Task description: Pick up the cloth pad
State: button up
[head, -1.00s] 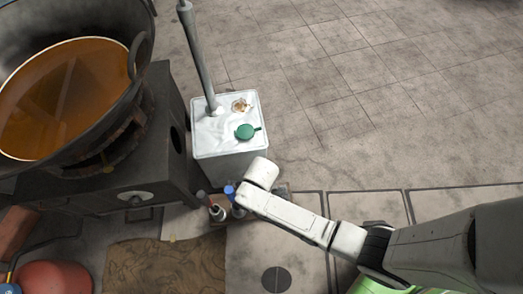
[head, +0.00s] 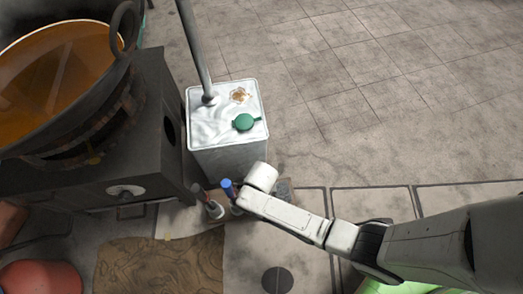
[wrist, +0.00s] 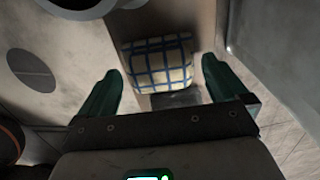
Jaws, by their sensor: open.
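The cloth pad (wrist: 158,62) is cream with blue checked lines and shows in the wrist view, lying just beyond and between my fingertips. My gripper (wrist: 162,74) is open, with one dark green finger on each side and nothing held. I cannot tell how far above the pad the fingers are. In the head view my arm's white wrist end (head: 262,177) hangs in front of the white canister, and the pad and fingers are hidden there.
A white canister (head: 229,160) with a green cap (head: 243,122) stands close behind my wrist. A dark stove (head: 120,160) with a large pan (head: 50,80) is at left. Small bottles (head: 214,209) stand beside my wrist. Tiled floor at right is clear.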

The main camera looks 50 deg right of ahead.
jog(key=c, duration=1.1)
jog(key=shift+o, duration=0.2)
jog(key=shift+r, duration=0.1)
notch_tip(320, 180, up, 18)
jog(key=p, duration=1)
jog(key=o, duration=0.5)
jog(key=c, duration=0.3)
jog(key=shift+s, duration=0.1)
jog(key=shift+c, duration=0.2)
